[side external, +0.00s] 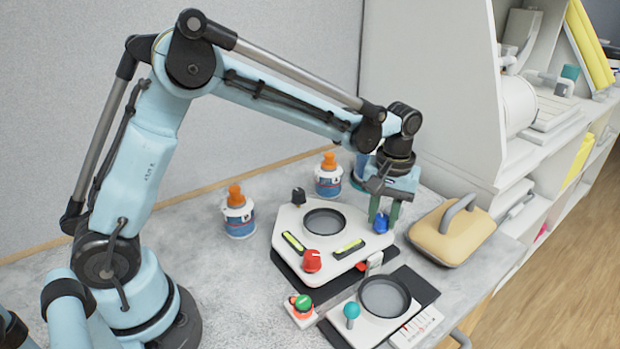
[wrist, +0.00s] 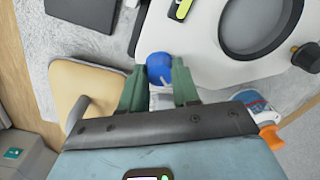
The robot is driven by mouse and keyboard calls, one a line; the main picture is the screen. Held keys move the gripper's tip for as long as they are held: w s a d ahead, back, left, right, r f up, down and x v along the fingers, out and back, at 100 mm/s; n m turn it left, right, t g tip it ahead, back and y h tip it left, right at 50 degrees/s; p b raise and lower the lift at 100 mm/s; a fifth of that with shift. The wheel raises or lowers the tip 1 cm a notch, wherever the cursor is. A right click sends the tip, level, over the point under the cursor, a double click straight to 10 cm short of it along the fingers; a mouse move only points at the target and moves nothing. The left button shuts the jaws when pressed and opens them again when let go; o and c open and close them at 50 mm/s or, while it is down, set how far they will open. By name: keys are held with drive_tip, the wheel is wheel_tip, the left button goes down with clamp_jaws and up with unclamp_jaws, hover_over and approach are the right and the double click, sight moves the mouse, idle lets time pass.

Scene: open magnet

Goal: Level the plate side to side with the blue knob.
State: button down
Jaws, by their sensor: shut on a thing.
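The plate (side external: 318,262) is a white rounded-triangular slab with a dark round recess. The blue knob (side external: 381,222) is at its right corner, a red knob (side external: 312,261) at the front and a black knob (side external: 298,196) at the back left. Two yellow-green level vials lie on it, a left one (side external: 293,241) and a right one (side external: 348,248); their bubbles are too small to read. My gripper (side external: 384,213) points down over the right corner. In the wrist view its green fingers (wrist: 160,78) are shut on the blue knob (wrist: 160,69), one on each side.
A tan block with a grey handle (side external: 452,229) stands close right of my gripper. Two orange-capped bottles (side external: 239,216) (side external: 328,178) stand behind the plate. A smaller white unit (side external: 365,317) with a teal knob and a green button (side external: 302,303) are in front.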

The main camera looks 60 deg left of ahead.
sight(382, 217)
drive_tip(key=m, duration=0.6)
drive_tip(key=shift+m, duration=0.3)
drive_tip(key=m, duration=0.6)
idle(0.4)
drive_tip(key=c, duration=0.8)
unclamp_jaws()
wheel_tip(382, 217, up, 12)
drive_tip(key=shift+s+r, duration=0.1)
